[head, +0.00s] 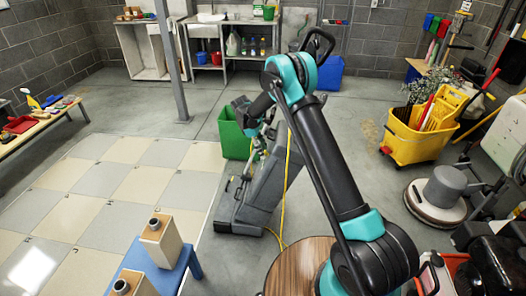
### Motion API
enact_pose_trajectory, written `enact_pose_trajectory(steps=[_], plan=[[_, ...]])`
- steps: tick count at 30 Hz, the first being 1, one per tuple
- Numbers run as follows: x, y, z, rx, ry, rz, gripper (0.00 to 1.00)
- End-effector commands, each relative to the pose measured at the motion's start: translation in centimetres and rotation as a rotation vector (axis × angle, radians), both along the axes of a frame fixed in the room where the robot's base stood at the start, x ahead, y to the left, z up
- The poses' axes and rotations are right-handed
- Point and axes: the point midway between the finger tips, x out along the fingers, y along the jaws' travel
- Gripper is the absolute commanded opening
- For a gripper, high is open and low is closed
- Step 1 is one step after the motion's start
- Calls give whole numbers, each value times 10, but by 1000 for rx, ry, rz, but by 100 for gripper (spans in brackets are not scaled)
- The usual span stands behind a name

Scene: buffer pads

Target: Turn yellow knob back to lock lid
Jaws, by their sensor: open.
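A dark grey floor machine (264,192) stands in the middle of the floor, beyond my arm. I cannot make out a yellow knob or a lid on it; my arm and gripper cover part of its upper side. My gripper (248,126) hangs at the end of my black and teal arm, over the upper left part of the machine. It is open, and I see nothing held in it. Its fingertips are small and dark here, so I cannot tell whether they touch the machine.
A green bin (234,135) stands just behind the machine. A yellow cord (285,180) runs down beside it. A yellow mop bucket (415,145) and a round floor polisher (437,195) stand at right. A blue bench (180,275) is at front left. Tiled floor at left is clear.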

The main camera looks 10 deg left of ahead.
Motion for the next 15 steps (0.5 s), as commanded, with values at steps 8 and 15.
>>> enact_pose_trajectory(steps=[8,15], plan=[[0,-2,-5,0,0,0,49],[0,-2,-5,0,0,0,31]])
